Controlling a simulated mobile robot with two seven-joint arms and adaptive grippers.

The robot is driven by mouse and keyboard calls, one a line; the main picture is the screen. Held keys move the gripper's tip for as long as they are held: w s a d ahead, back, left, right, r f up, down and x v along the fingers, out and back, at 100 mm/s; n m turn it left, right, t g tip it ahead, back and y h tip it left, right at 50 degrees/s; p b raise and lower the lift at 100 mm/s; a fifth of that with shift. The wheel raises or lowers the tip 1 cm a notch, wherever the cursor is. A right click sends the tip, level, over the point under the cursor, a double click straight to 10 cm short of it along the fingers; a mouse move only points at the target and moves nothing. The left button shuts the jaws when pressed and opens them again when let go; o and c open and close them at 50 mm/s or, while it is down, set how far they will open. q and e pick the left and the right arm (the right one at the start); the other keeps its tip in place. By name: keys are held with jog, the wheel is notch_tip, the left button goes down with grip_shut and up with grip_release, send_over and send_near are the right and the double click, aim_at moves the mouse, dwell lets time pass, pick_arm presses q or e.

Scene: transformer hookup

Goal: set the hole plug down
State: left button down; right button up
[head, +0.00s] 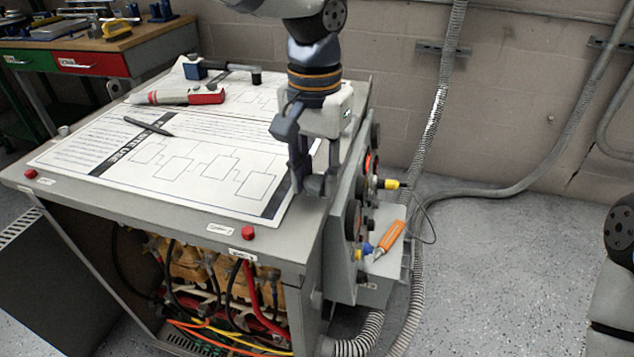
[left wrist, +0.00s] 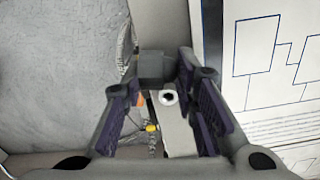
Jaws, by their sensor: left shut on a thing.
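The hole plug (head: 314,185) is a small dark grey piece between the fingertips of my left gripper (head: 312,188). My left gripper is shut on it and points down over the right edge of the grey cabinet top (head: 205,215). In the left wrist view the plug (left wrist: 154,66) shows as a dark block at the fingertips. I cannot tell how far it is above the top. A small pale ring with a dark centre (left wrist: 168,97) shows between the fingers on the grey surface. My right gripper is out of view.
Red knobs (head: 248,232) sit along the front edge. An orange-handled screwdriver (head: 389,238) lies on the side shelf (head: 385,268).

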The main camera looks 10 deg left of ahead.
pick_arm(q)
notch_tip(320, 180, down, 2)
jog(key=shift+s+d+f, duration=0.1)
jog(key=shift+f, duration=0.05)
jog(key=c, duration=1.6)
grip_release()
jog(key=shift+o, duration=0.2)
notch_tip(320, 180, up, 12)
jog(key=shift+r, duration=0.15)
